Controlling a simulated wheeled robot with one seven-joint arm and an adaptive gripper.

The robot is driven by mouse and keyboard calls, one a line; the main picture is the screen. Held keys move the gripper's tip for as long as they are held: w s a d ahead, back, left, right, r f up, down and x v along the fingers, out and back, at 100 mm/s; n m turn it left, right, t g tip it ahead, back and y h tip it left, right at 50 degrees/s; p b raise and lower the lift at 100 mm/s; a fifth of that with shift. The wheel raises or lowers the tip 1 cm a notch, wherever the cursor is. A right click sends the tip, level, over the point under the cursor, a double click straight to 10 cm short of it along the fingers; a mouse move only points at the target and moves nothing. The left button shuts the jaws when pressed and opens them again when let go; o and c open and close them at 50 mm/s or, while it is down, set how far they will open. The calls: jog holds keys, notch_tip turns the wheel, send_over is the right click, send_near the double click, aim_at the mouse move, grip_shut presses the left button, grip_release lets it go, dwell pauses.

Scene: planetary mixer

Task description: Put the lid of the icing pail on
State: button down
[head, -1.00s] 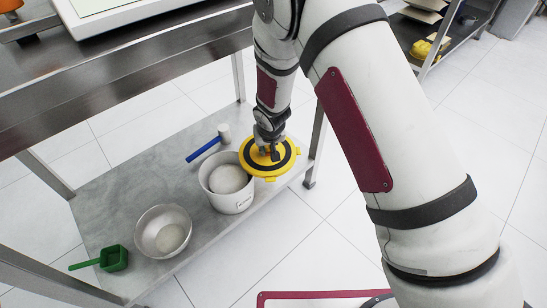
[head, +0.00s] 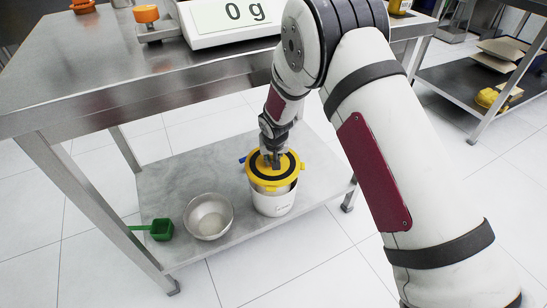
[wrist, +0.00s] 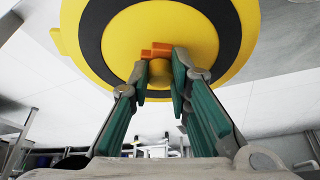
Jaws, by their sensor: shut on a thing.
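The yellow lid (head: 290,163) with a black ring is in my gripper (head: 271,160), which is shut on the lid's central knob. In the head view the lid is over the mouth of the white icing pail (head: 274,203), a little tilted, with a dark gap showing between lid and rim at the front. I cannot tell whether they touch at the back. In the wrist view the lid (wrist: 215,30) fills the top and the fingers (wrist: 160,85) are around its knob. The pail stands on the lower shelf; its inside is mostly hidden.
A metal bowl (head: 209,217) and a green scoop (head: 161,229) stand left of the pail on the grey lower shelf (head: 178,180). A blue-handled tool (head: 242,160) lies partly hidden behind the pail. The steel tabletop (head: 90,70) with a scale (head: 228,22) is above.

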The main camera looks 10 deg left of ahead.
jog(key=shift+d+f+b, duration=0.1)
jog(key=shift+f+b, duration=1.95)
jog(key=shift+f, duration=0.45)
jog(key=shift+f+b, duration=1)
jog(key=shift+b, duration=0.25)
dwell(0.3)
dwell(2.0)
jog(key=c, duration=1.4)
grip_release()
jog(key=v, duration=1.2)
